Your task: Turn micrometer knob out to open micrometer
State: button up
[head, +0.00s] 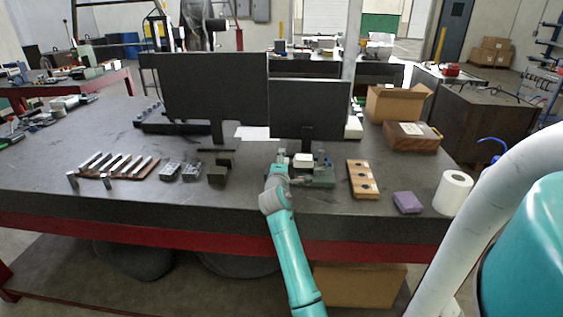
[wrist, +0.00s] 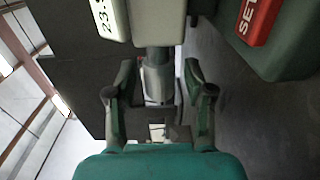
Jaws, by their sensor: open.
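The micrometer (head: 303,160) stands on a green base (head: 318,180) near the front edge of the table. In the wrist view its pale display housing (wrist: 112,18) shows part of a digital number. Its grey cylindrical knob (wrist: 156,82) points down the picture toward my gripper (wrist: 160,72). My gripper is open, with one finger on each side of the knob. Gaps show between the fingers and the knob, so I see no firm grip. In the head view my gripper (head: 279,170) is at the left side of the micrometer, and its fingers are hard to make out.
A green block with a red SET button (wrist: 259,18) is at the upper right of the wrist view. Dark monitors (head: 309,108) stand behind.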

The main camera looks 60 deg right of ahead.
grip_shut()
dwell(0.3)
jog(key=g+y, duration=0.1)
jog(key=y, duration=0.1)
jog(key=shift+r+y, duration=0.1)
jog(key=shift+y, duration=0.3)
jog(key=g+y, duration=0.1)
jog(key=y, duration=0.2)
jog(key=shift+g, duration=0.4)
jog(key=g+y, duration=0.1)
jog(key=y, duration=0.2)
jog(key=shift+y, duration=0.3)
jog(key=shift+f+g+y, duration=0.2)
jog(key=shift+g+y, duration=0.8)
jog(key=shift+y, duration=0.7)
jog(key=shift+a, duration=0.1)
